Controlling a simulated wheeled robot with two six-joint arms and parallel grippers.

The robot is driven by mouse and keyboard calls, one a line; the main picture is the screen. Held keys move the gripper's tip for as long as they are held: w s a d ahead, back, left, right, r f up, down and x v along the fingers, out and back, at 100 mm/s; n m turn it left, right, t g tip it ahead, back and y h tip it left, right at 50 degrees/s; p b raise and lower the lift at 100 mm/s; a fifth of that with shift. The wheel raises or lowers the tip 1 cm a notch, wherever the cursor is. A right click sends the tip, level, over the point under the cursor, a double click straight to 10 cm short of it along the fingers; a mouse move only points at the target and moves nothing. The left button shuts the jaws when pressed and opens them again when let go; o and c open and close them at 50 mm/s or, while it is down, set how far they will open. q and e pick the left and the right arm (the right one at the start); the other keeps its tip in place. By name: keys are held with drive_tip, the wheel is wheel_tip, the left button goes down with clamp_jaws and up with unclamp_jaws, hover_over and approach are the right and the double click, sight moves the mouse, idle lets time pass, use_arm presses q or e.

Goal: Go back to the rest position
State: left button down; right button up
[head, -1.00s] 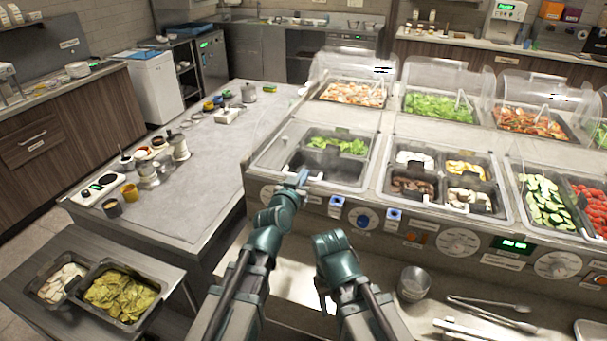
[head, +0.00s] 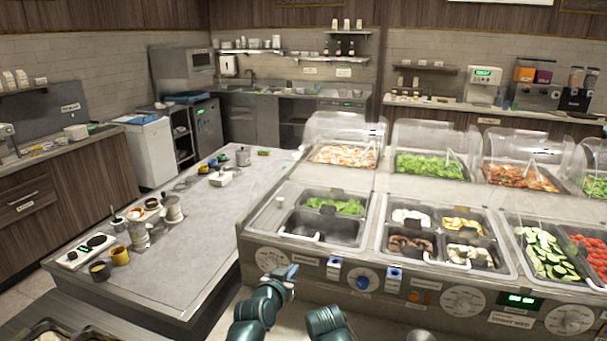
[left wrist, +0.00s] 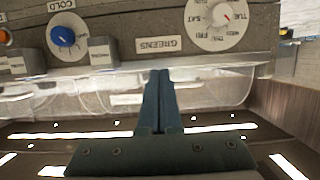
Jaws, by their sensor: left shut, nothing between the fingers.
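My left gripper (head: 287,273) is in front of the counter's control panel, below the wells at the left end. In the left wrist view its fingers (left wrist: 160,80) are together with nothing between them, close to the counter's front edge and a "GREENS" label (left wrist: 170,43). My right arm (head: 327,322) shows only as a teal part at the bottom of the head view; its fingers are out of sight.
The serving counter (head: 315,257) has a blue knob (head: 362,279), dials and food wells, one at the left end dark and empty-looking. Clear sneeze guards (head: 345,130) stand behind. A grey worktop (head: 190,245) with cups and small pots is at left.

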use_arm(q)
drive_tip(key=s+a+f+n+g+y, duration=0.3)
drive_tip(key=s+a+f+g+y, duration=0.1)
drive_tip(key=s+a+f+g, duration=1.05)
drive_tip(key=s+d+m+y, duration=0.1)
drive_tip(key=s+d+m, duration=0.2)
drive_tip(key=s+d, duration=0.5)
drive_tip(key=d, duration=0.4)
drive_tip(key=shift+d+f+y, duration=0.15)
drive_tip(key=shift+f+y, duration=0.05)
drive_tip(key=shift+y, duration=0.2)
drive_tip(key=shift+s+t, duration=0.1)
drive_tip(key=shift+t, duration=0.25)
